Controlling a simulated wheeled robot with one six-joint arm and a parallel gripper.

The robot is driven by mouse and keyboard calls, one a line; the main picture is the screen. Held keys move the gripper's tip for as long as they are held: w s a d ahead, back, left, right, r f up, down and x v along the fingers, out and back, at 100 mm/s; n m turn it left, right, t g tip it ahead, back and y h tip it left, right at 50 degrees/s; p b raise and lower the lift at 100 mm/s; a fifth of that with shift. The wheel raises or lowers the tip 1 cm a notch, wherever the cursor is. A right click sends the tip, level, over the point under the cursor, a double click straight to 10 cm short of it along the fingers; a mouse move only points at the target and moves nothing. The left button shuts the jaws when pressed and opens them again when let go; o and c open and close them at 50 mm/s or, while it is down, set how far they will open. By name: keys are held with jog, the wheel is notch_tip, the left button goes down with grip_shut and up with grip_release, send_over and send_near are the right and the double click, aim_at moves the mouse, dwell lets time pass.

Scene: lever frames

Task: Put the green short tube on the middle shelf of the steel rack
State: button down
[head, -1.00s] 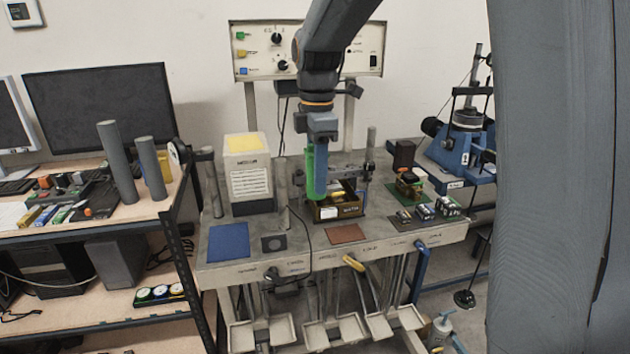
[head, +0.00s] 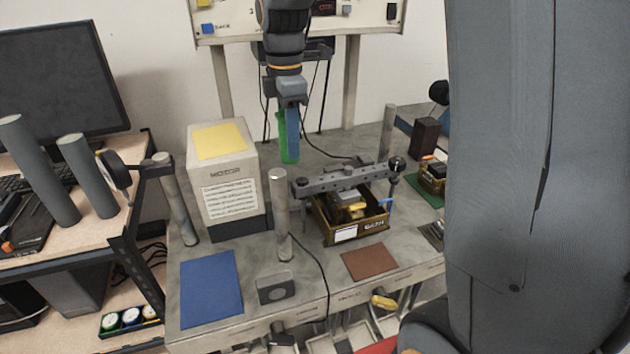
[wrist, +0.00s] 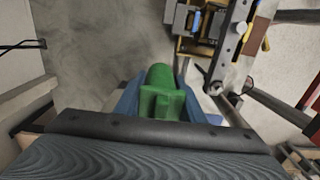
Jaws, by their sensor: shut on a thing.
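The green short tube (head: 282,148) hangs upright in my gripper (head: 291,150), whose blue fingers partly cover it in the head view. In the wrist view the green tube (wrist: 160,76) sits between the two blue fingers, and the gripper is shut on it. The tube is over the back of the grey workbench, behind and right of the white motor box. I cannot make out a steel rack with a middle shelf in these views.
A white motor box (head: 224,178) stands on the grey bench. A steel post (head: 281,215) and a brown bin (head: 349,220) under a grey bar (head: 345,180) are near the tube. A blue mat (head: 211,287) lies in front. Left is a wooden desk (head: 90,235).

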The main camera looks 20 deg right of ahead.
jog(key=f, duration=0.4)
jog(key=f+p, duration=0.1)
jog(key=f, duration=0.3)
jog(key=f+p, duration=0.1)
jog(key=f, duration=0.3)
jog(key=shift+w+f, duration=0.3)
jog(key=shift+f, duration=0.05)
jog(key=c, duration=1.6)
grip_release()
jog(key=shift+f, duration=0.15)
jog(key=o, duration=0.4)
